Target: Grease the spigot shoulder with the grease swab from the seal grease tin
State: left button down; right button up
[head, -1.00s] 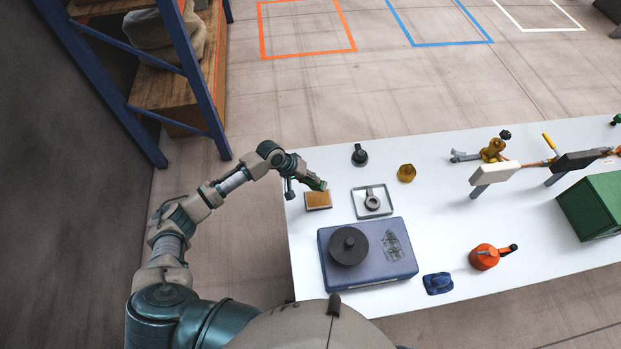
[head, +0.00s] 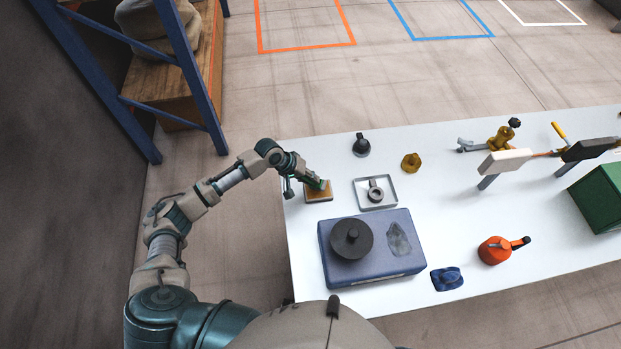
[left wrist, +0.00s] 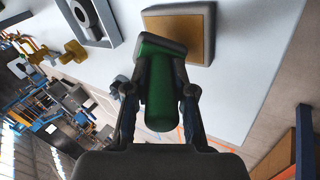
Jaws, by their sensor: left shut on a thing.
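A grey ring-shaped part (head: 375,192) stands in a shallow tray (head: 391,201) right of the tin. I cannot tell which part is the spigot. My right gripper is not in view.
A blue case (head: 375,276) with a black round knob piece (head: 351,238) stands in front of the tray. A black part (head: 361,146) and a brass piece (head: 411,162) stand behind. A clamp rig, green box (head: 602,196) and red-orange tool (head: 496,251) are to the right.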

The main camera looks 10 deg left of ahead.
pick_arm(q)
jog(key=shift+a, duration=0.2)
jog(key=shift+d+f, duration=0.15)
jog(key=shift+d, duration=0.05)
dwell(0.4)
jog(key=shift+a+f, duration=0.1)
jog(key=shift+f, duration=0.2)
jog(key=shift+f+p, duration=0.1)
jog(key=shift+p, duration=0.3)
dwell(2.0)
notch_tip(320, 180, up, 5)
jog(key=p, duration=0.5)
jog(key=shift+f, duration=0.15)
jog(key=shift+r+p, duration=0.9)
jog(key=shift+r, duration=0.3)
